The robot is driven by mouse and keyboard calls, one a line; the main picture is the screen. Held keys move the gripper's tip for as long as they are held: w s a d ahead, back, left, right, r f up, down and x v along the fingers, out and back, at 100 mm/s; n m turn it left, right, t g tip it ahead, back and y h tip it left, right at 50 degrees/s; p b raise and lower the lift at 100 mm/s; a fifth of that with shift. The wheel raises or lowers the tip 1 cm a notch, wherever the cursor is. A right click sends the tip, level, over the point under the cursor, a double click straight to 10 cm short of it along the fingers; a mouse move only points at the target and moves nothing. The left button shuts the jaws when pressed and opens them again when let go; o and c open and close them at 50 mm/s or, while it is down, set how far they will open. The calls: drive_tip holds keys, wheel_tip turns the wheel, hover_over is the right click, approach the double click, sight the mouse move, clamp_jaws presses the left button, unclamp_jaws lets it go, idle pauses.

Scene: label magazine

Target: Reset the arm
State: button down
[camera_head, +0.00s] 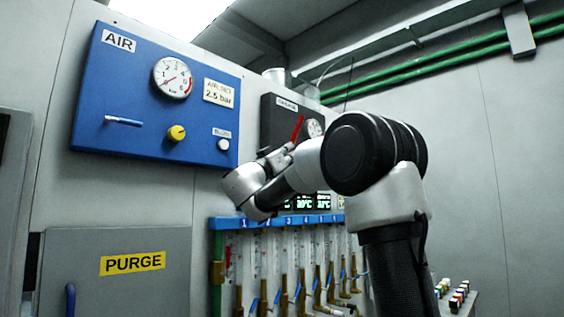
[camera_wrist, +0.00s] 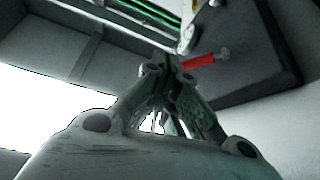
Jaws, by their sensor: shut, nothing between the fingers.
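My gripper (camera_head: 287,149) is folded back over my wrist, in front of the dark grey panel (camera_head: 273,118), with its tips just below a red lever. In the wrist view my gripper (camera_wrist: 166,68) has its fingers drawn together, with nothing held. The red lever (camera_head: 297,128) slants upward on the dark panel; it also shows in the wrist view (camera_wrist: 197,62), right beside the fingertips. I cannot tell whether they touch. My arm crosses the middle of the head view and hides part of the dark panel and its gauge.
A blue AIR panel (camera_head: 140,140) with gauge (camera_head: 173,77), yellow knob (camera_head: 177,132) and lever (camera_head: 123,121) is at the left. Below are a PURGE door (camera_head: 115,285) and a row of numbered tubes with valves under a blue rail (camera_head: 230,223).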

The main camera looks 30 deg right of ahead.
drive_tip(key=d+f+n+g+y, duration=0.35)
drive_tip(key=d+f+n, duration=0.2)
drive_tip(key=f, duration=0.55)
drive_tip(key=s+d+f+n+g+y, duration=0.1)
drive_tip(key=s+f+n+g+y, duration=0.1)
drive_tip(key=s+f+y, duration=0.45)
drive_tip(key=s+d+f+n+g+y, duration=0.1)
drive_tip(key=s+d+f+n, duration=0.15)
drive_tip(key=f, duration=0.75)
drive_tip(key=s+a+f+y, duration=0.3)
drive_tip(key=s+a+f, duration=0.2)
drive_tip(key=s, duration=0.3)
drive_tip(key=s+a+f+y, duration=0.4)
drive_tip(key=s+f, duration=0.3)
drive_tip(key=s, duration=0.2)
drive_tip(key=s+a+f+n+y, duration=0.1)
drive_tip(key=s+a+f+y, duration=0.2)
drive_tip(key=s+a+f, duration=0.2)
drive_tip(key=s+f, duration=0.1)
drive_tip(key=s, duration=0.2)
drive_tip(key=shift+s+a+f+t+y, duration=0.25)
drive_tip(key=shift+s+a+t+y, duration=0.1)
drive_tip(key=shift+s+a+y, duration=0.05)
drive_tip(key=shift+a, duration=0.1)
